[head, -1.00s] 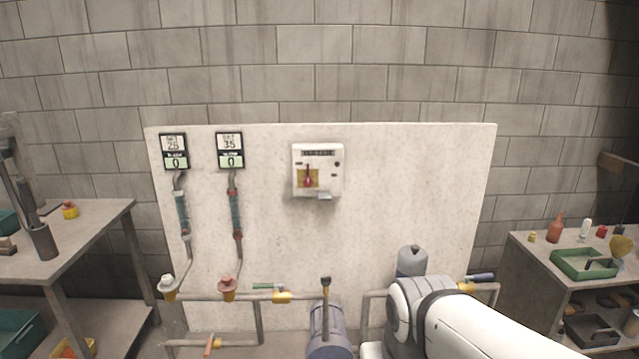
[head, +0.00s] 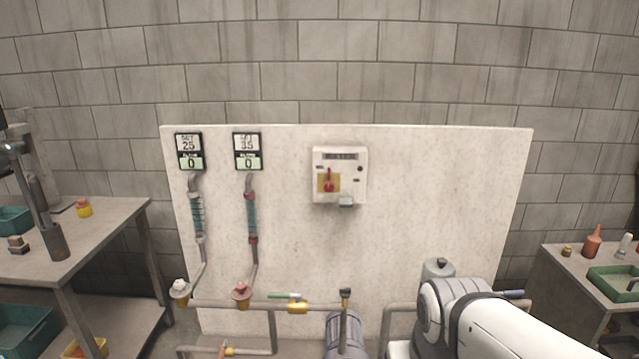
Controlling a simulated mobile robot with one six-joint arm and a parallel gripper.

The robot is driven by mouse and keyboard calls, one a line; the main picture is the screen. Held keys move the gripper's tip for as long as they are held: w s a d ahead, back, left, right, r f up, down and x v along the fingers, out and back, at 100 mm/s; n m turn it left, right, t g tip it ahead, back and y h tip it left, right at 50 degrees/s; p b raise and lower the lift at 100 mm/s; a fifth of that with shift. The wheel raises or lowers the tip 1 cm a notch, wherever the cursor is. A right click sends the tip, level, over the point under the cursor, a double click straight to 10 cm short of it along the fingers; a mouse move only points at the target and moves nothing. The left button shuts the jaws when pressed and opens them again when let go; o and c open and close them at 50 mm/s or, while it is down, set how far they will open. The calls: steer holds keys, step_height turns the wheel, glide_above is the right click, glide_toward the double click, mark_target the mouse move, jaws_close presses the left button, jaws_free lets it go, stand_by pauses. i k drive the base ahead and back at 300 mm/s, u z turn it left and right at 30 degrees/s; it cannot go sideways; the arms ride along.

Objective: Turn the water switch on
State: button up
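A white control box (head: 352,165) is mounted on the pale upright panel. It carries a red switch lever (head: 328,182) on a yellow plate, and the lever stands about upright. A small grey piece juts from the box's lower edge. Below, a pipe carries a yellow valve body (head: 298,308) with a green handle (head: 284,296) lying flat. No label tells which of these is the water switch. My white arm reaches in from the lower right, well below and right of the box. My gripper cannot be made out in this view.
Two displays reading 0 (head: 190,152) (head: 247,151) hang left of the box, above hoses with white and red knobs. A grey cylinder (head: 345,335) stands at the bottom centre. Tables flank the panel. The panel right of the box is bare.

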mark_target(329, 186)
steer(key=i, duration=1.4)
steer(key=z, duration=0.05)
